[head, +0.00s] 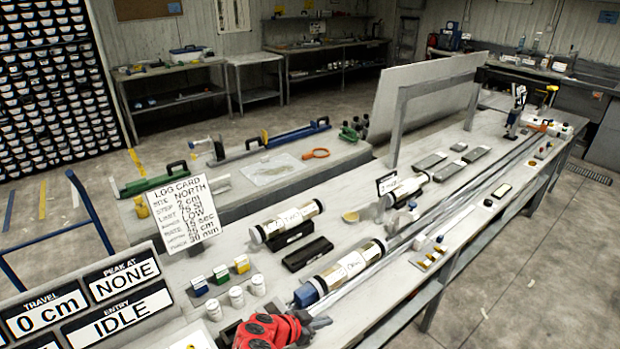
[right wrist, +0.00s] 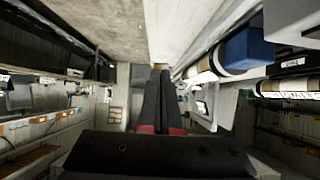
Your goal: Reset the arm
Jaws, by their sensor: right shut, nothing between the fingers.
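My right gripper (head: 318,323), red and dark grey, shows at the bottom of the head view, over the near edge of the long grey bench (head: 430,240). In the right wrist view its two black fingers (right wrist: 160,75) lie together with nothing between them. A blue-ended core tube (head: 350,264) lies on the bench just beyond this gripper in the head view; its blue end (right wrist: 245,48) shows at the upper right of the wrist view. I cannot make out my left gripper.
Another core tube (head: 288,220) and a black block (head: 308,253) lie farther back. Small white jars (head: 237,296) stand left of the gripper. A log card (head: 182,212) and a display panel reading IDLE (head: 118,316) stand at left. Long rails run along the bench.

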